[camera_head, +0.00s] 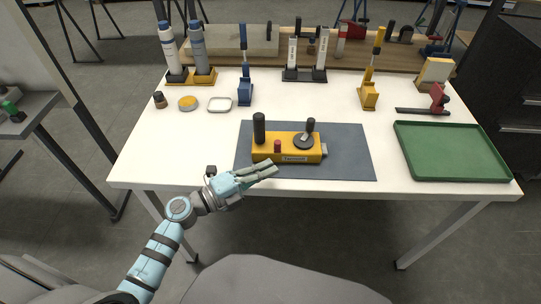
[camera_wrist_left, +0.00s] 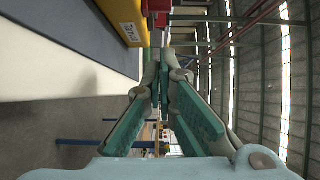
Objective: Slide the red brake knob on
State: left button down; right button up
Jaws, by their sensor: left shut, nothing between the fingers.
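A yellow control box (camera_head: 291,156) lies on the dark mat (camera_head: 350,150). The red brake knob (camera_head: 277,145) shows at its near side, beside a tall black handle (camera_head: 259,127) and a round dark dial with a black lever (camera_head: 305,138). My left gripper (camera_head: 272,168) is shut and empty, its fingers pointing right just in front of the box. In the left wrist view its green-padded fingers (camera_wrist_left: 163,62) converge below a red part (camera_wrist_left: 157,6) and the yellow box (camera_wrist_left: 125,18). I cannot tell whether they touch the box. My right gripper is not in view.
A green tray (camera_head: 454,152) sits at the right of the white table (camera_head: 180,150). The mat's right part is clear.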

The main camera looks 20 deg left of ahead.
aim_at(278, 146)
pick_arm(q)
jog(key=w+b, duration=0.1)
jog(key=w, duration=0.3)
jog(key=shift+f, duration=0.1)
jog(key=shift+w, duration=0.2)
